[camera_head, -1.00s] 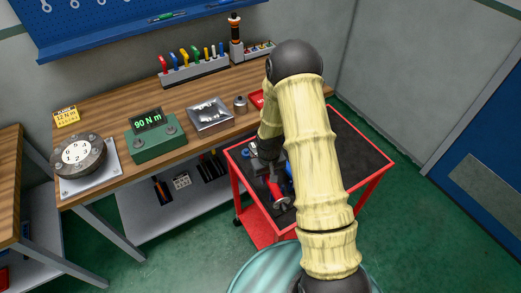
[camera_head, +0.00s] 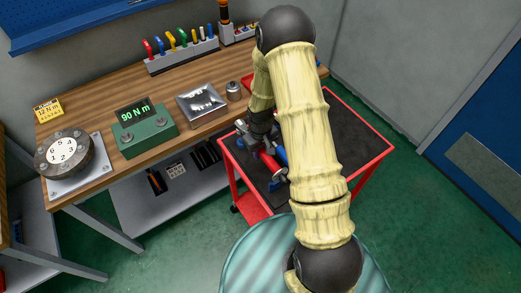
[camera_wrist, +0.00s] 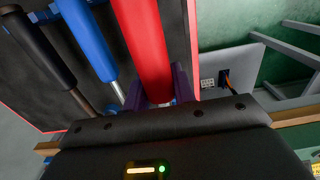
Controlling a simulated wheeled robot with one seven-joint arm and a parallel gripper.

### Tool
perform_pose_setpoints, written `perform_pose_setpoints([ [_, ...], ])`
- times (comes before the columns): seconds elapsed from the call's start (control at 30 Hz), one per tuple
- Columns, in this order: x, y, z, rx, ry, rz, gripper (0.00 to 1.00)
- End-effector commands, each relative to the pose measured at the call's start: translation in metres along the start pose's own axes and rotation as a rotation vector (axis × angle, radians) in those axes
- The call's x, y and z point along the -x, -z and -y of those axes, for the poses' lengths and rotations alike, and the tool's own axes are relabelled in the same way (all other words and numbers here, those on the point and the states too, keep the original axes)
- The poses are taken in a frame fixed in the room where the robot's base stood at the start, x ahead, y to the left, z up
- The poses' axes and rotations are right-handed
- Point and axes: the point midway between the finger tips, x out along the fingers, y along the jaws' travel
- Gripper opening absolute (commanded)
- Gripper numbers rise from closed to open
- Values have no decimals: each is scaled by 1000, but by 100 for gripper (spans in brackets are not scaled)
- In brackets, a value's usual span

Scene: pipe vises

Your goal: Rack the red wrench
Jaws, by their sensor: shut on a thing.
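The red wrench (camera_wrist: 147,40) has a thick red handle that fills the upper middle of the wrist view; its lower end reaches between my purple fingertips. In the head view the red wrench (camera_head: 269,161) shows in part beside my arm, over the cart's near left part. My gripper (camera_head: 258,128) is shut on it; the fingertips (camera_wrist: 159,91) also show in the wrist view. The rack (camera_head: 183,58) is a grey holder on the bench with several coloured handles standing in it. A blue wrench (camera_wrist: 90,42) and a black-handled wrench (camera_wrist: 36,47) are beside the red one.
The red cart (camera_head: 350,178) with its dark mat stands right of the bench, partly behind my arm. On the bench (camera_head: 100,95) are a green 90 N m readout (camera_head: 144,126), a silver block (camera_head: 202,103) and a round dial (camera_head: 65,153). Bare wood lies before the rack.

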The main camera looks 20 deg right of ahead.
Motion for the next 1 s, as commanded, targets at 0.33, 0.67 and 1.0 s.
perform_pose_setpoints([
  [0.33,-17,1,0,-1,-1,-1,0],
  [0.67,-16,1,0,-1,-1,-2,0],
  [1.0,-24,1,0,-1,0,-1,0],
])
